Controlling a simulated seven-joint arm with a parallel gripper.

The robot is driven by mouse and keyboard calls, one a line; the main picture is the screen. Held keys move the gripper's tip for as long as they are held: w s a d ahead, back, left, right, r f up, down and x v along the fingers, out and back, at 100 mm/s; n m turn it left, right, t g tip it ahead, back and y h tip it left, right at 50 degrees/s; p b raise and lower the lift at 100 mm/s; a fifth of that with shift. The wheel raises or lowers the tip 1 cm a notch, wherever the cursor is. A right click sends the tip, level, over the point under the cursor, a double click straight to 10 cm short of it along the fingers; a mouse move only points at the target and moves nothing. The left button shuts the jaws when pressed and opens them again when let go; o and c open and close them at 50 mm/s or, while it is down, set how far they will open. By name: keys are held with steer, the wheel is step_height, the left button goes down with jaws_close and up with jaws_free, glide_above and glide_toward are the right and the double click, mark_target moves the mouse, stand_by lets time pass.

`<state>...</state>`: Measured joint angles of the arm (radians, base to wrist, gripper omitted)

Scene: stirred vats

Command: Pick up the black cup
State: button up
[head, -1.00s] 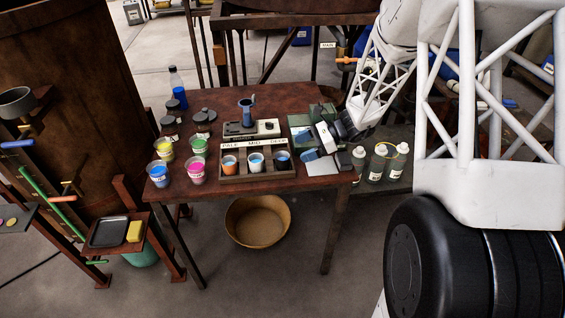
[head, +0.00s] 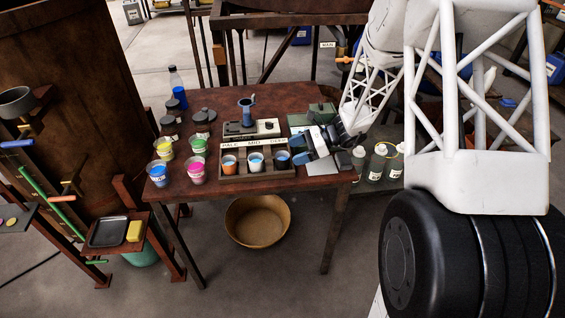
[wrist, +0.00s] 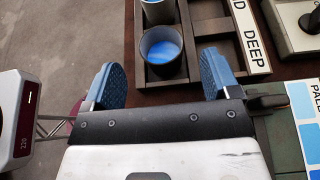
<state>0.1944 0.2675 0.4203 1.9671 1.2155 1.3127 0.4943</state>
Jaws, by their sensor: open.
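The black cup (head: 282,161) holds blue liquid and stands in the right-hand slot of the labelled rack (head: 257,179). In the wrist view the black cup (wrist: 146,57) stands upright at the rack's end, ahead of the fingertips and between their lines. My gripper (head: 299,158) is just right of the cup in the head view, low over the table. In the wrist view my gripper (wrist: 160,76) has its two blue fingers wide apart, with nothing held between them.
A paler cup (head: 255,164) and an orange cup (head: 229,165) stand in the rack's other slots. A device with a red display (wrist: 20,128) is close to the left finger. A colour card (wrist: 308,120) lies at the right. Capped bottles (head: 376,165) stand beyond the table's right edge.

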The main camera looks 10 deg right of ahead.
mark_target(282, 155)
stand_by(0.3)
steer(key=shift+x, duration=2.65)
steer(key=shift+r, duration=0.1)
steer(key=shift+c, duration=0.2)
steer(key=c, duration=1)
